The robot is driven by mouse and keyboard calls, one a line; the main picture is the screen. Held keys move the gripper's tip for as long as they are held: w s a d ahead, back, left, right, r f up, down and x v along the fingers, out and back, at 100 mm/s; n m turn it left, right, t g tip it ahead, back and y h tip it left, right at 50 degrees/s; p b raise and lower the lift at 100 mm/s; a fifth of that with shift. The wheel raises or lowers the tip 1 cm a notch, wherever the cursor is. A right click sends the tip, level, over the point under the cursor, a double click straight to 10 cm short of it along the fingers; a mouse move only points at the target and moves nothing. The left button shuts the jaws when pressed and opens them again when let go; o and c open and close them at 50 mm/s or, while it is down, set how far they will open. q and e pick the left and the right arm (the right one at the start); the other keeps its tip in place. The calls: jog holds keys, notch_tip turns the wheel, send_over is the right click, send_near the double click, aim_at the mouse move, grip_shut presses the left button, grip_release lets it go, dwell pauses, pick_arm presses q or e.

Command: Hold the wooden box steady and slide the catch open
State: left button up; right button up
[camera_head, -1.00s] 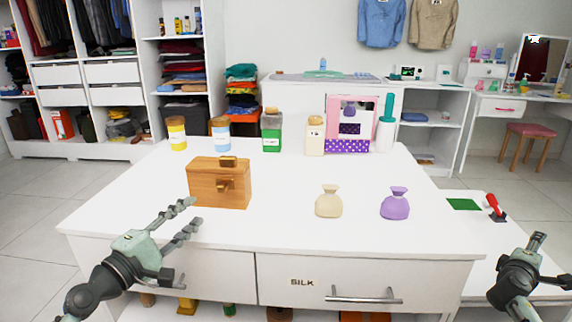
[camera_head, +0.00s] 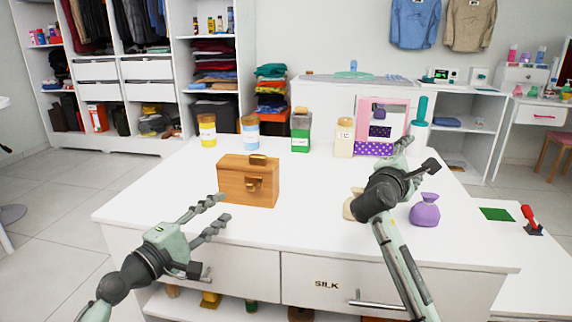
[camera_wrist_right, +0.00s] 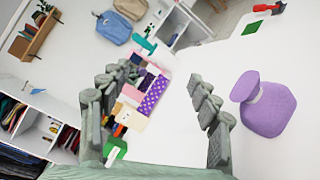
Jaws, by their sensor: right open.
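The wooden box (camera_head: 234,184) stands upright at the left front of the white table (camera_head: 312,222) in the head view. A wooden catch (camera_head: 255,184) sits on its front face, and a darker wooden piece (camera_head: 258,159) is on its lid. My left gripper (camera_head: 219,211) is open and empty, at the box's lower left front, with fingertips close to it; I cannot tell if they touch. My right gripper (camera_head: 411,158) is open and empty over the table's right side, well away from the box. Its spread fingers show in the right wrist view (camera_wrist_right: 163,75); the box does not.
A purple pouch (camera_head: 425,211) stands right of my right arm, and a beige pouch (camera_head: 348,205) is partly hidden behind it. Several jars, including a green one (camera_head: 300,132), and a pink-purple case (camera_head: 376,148) line the back. The table between box and beige pouch is clear.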

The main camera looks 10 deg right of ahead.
jog(key=w+a+r+n+t+y, duration=0.25)
jog(key=a+n, duration=0.35)
jog(key=a, duration=1)
jog(key=n+y, duration=0.5)
jog(key=n, duration=0.7)
send_near(257, 158)
jog(key=r+x, duration=0.1)
jog(key=x, duration=1)
jog(key=shift+w+f, duration=0.2)
jog(key=shift+f, duration=0.2)
grip_shut()
